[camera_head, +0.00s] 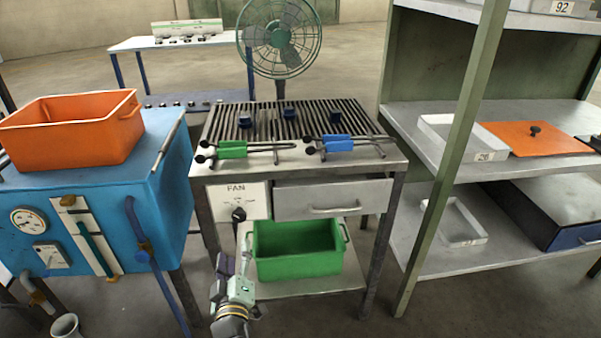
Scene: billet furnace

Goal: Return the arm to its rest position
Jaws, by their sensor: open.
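My gripper (234,268) is low in the head view, in front of the left side of the metal cart (384,171). Its fingers point up and away from me, and they are open with nothing seen between them. The gripper is just left of the green bin (300,263) on the cart's lower shelf and below the fan knob (238,214). Whether it touches the bin or the shelf cannot be told. My wrist, with a yellow ring, runs off toward the bottom of the picture.
A blue furnace (165,190) with an orange bin (70,135) on top stands left. The cart top holds tongs with green (232,149) and blue (339,145) grips, and several dark blue pieces on the rack. A shelving unit (457,145) stands right. A fan (279,38) is behind.

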